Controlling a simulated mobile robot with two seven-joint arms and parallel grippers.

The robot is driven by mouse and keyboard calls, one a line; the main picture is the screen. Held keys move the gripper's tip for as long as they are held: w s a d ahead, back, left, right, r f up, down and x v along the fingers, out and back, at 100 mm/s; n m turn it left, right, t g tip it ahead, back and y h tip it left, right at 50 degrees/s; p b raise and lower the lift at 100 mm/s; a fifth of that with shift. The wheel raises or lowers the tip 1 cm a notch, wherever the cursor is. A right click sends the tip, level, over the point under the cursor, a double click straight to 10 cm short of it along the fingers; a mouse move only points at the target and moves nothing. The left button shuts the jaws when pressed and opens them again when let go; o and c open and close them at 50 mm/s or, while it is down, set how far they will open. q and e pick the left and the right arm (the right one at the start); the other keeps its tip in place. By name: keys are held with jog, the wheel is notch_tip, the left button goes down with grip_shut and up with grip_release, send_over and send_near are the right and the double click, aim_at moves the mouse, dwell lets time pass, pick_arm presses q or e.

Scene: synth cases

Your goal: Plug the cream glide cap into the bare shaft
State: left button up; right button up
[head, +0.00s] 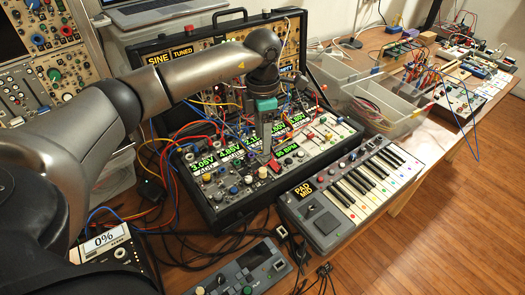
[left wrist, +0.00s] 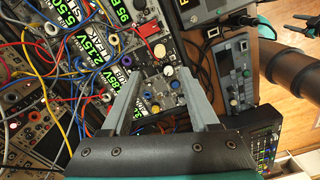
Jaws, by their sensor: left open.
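My left gripper (head: 266,150) reaches down over the front of the synth case's panel, open. In the left wrist view its two grey fingers (left wrist: 157,76) stand apart, with a small cream knob-like cap (left wrist: 168,70) showing between and beyond the tips. In the head view a cream cap (head: 263,172) sits on the panel close below the fingertips. I cannot tell whether they touch. I cannot make out the bare shaft among the small controls. A dark, teal-marked shape at the upper right edge of the wrist view looks like my right gripper (left wrist: 302,24); its jaws are unclear.
The open synth case (head: 180,180) is crowded with knobs and patch cables. A keyboard (head: 345,195) stands to its right. A grey box with a green knob (head: 240,272) lies in front. Clear bins (head: 402,122) stand behind the keyboard. Wooden floor is open at right.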

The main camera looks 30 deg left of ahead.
pick_arm(q)
jog(key=shift+r, duration=2.35)
jog(key=shift+f, duration=0.1)
